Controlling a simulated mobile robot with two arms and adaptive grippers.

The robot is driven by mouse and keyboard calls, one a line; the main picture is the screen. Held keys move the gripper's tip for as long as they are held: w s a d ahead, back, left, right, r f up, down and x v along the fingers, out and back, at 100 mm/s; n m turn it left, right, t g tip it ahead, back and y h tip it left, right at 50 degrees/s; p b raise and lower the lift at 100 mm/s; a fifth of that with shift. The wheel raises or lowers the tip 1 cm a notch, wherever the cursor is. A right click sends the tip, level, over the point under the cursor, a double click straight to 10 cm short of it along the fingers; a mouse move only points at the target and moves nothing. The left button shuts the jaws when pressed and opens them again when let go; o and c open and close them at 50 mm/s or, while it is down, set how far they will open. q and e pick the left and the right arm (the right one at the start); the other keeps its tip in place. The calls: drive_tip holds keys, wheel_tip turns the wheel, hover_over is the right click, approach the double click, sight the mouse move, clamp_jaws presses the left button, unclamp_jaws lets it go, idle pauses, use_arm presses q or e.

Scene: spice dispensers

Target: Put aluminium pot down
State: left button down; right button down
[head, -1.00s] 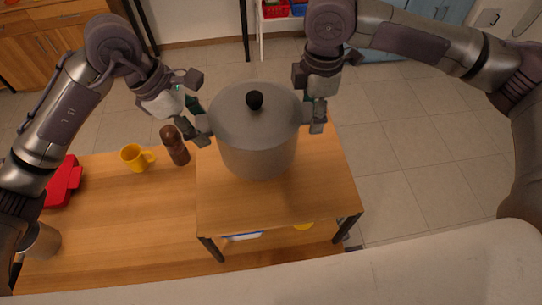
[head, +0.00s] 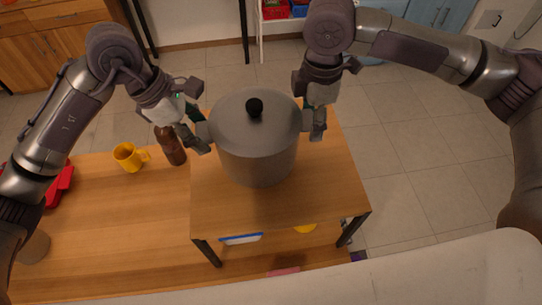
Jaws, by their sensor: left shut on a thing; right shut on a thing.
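The aluminium pot (head: 258,155) is grey and lidded, with a black knob on the lid (head: 254,107). It is upright over the small wooden table (head: 280,215) in the middle of the head view. I cannot tell whether its base touches the tabletop. My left gripper (head: 203,139) is shut on the pot's left side handle. My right gripper (head: 308,126) is shut on the right side handle. The fingers mostly hide both handles.
A brown pepper mill (head: 171,147) and a yellow mug (head: 130,157) stand on the lower wooden table (head: 110,215) at left. A red object (head: 58,187) lies farther left. The small table's front is bare. Open tiled floor (head: 420,180) lies to the right.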

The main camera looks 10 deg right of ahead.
use_arm(q)
drive_tip(key=shift+c, duration=1.7)
unclamp_jaws()
drive_tip(key=shift+s, duration=0.15)
use_arm(e)
drive_tip(key=shift+c, duration=1.7)
unclamp_jaws()
drive_tip(key=shift+s, duration=0.15)
use_arm(q)
drive_tip(key=shift+r, duration=0.15)
use_arm(e)
drive_tip(key=shift+r, duration=0.3)
use_arm(q)
drive_tip(key=v, duration=1.1)
drive_tip(key=shift+a+r, duration=0.25)
drive_tip(key=shift+r, duration=0.1)
use_arm(e)
wheel_tip(320, 180, up, 12)
drive_tip(key=shift+f, duration=0.25)
